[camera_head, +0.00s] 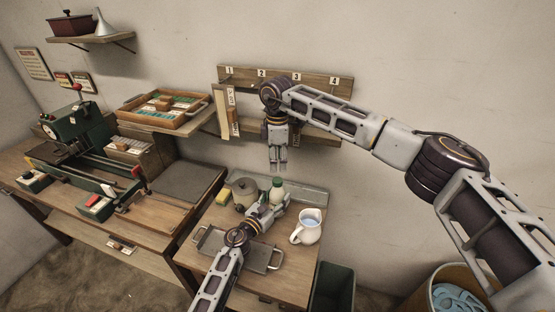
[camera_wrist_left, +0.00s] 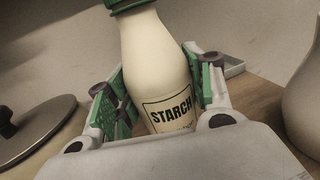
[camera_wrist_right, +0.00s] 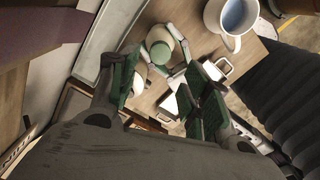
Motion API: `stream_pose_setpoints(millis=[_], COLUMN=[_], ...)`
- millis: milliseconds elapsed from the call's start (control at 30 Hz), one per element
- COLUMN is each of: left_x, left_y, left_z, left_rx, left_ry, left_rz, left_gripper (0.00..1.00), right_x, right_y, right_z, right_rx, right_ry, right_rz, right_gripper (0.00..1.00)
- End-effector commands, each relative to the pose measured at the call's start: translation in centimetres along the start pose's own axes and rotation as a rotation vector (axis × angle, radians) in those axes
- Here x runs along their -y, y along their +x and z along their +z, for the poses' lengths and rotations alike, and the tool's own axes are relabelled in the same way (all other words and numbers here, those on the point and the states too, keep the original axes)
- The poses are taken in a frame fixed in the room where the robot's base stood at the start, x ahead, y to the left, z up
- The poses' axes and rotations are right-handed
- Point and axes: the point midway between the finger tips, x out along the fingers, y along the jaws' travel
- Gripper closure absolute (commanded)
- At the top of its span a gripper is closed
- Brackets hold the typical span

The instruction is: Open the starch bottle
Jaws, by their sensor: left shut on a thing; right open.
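The starch bottle (camera_wrist_left: 158,55) is cream with a label reading STARCH and a green cap (camera_wrist_left: 122,4). In the head view the bottle (camera_head: 277,194) stands at the back of the small table, with its green cap (camera_head: 278,182) on. My left gripper (camera_head: 277,201) is shut around the bottle's body; its green pads (camera_wrist_left: 160,95) show on both sides. My right gripper (camera_head: 278,170) is open and empty, pointing down just above the cap. In the right wrist view the bottle (camera_wrist_right: 164,42) shows beyond the open fingers of my right gripper (camera_wrist_right: 165,85).
A white pitcher of water (camera_head: 307,227) stands right of the bottle. A metal tray (camera_head: 211,243) lies in front. The numbered wall rack (camera_head: 318,83) is behind my right arm.

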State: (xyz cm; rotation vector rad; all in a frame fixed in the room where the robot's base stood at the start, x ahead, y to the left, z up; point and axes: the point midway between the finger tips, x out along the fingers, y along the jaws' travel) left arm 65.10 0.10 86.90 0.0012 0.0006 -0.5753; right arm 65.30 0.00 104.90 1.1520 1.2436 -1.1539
Motion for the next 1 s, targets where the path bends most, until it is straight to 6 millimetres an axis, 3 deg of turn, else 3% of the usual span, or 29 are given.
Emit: stream_pose_setpoints(millis=[467,1000], left_x=[0.0,0.0], left_y=[0.0,0.0], left_z=[-0.1,0.0], left_rx=[-0.001,-0.001], left_ry=[0.000,0.000], left_rz=[0.001,0.000], left_gripper=[1.00,1.00], right_x=[0.0,0.1], right_y=[0.5,5.8], right_z=[0.0,0.0], right_rx=[0.000,0.000], right_ry=[-0.002,-0.003], right_rz=[-0.001,-0.002], right_gripper=[0.52,0.52])
